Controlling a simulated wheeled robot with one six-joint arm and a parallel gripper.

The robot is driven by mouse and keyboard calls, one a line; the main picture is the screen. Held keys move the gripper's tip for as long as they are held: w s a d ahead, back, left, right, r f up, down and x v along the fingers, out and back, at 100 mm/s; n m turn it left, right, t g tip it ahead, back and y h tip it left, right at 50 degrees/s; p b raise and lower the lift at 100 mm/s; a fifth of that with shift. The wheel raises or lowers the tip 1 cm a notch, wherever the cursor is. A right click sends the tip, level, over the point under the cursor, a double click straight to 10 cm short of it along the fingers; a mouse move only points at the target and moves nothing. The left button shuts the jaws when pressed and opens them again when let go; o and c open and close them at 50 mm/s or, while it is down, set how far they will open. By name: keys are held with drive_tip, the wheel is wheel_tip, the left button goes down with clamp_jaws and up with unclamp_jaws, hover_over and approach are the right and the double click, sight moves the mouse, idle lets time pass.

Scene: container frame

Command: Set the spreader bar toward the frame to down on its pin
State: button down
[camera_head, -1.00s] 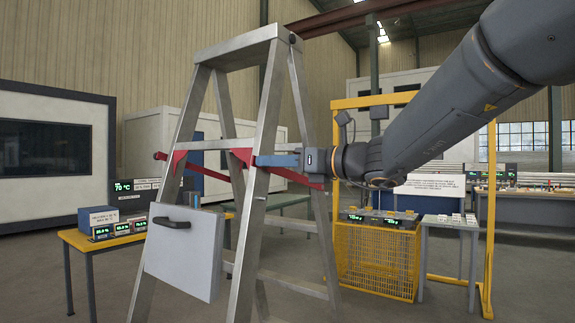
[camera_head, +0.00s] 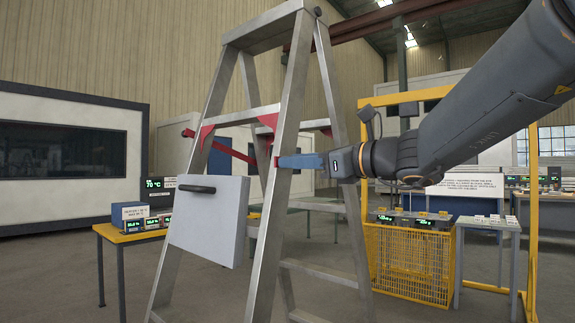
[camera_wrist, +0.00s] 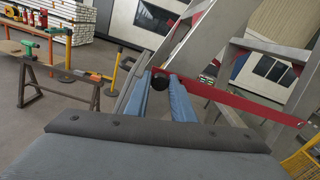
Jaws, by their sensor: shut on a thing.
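A grey stepladder (camera_head: 290,110) stands in front of me with red parts between its rails. A red spreader bar (camera_head: 225,150) slopes down to the right behind the near rails. In the wrist view a red spreader bar (camera_wrist: 240,105) runs from the fingertips toward the lower right. My gripper (camera_head: 283,161) reaches from the right to the near rail, blue fingers level. It is shut on red metal at the fingertips; a dark round knob (camera_wrist: 160,82) sits between the fingers in the wrist view. The pin cannot be told apart, and the grip is partly hidden by the fingers.
A white panel with a dark handle (camera_head: 208,225) hangs at the ladder's lower left. A yellow frame with a mesh basket (camera_head: 408,268) stands behind on the right, beside a small table (camera_head: 490,228). A yellow table (camera_head: 130,232) with displays is at left. Open floor lies between.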

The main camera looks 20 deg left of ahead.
drive_tip(key=shift+f, duration=0.45)
drive_tip(key=shift+f, duration=0.1)
drive_tip(key=c, duration=1.5)
unclamp_jaws()
drive_tip(key=shift+d, duration=0.1)
drive_tip(key=b+v, duration=0.1)
drive_tip(key=v, duration=0.6)
drive_tip(key=shift+s+d+b, duration=0.1)
drive_tip(key=shift+d+b, duration=0.2)
drive_tip(key=shift+b, duration=0.05)
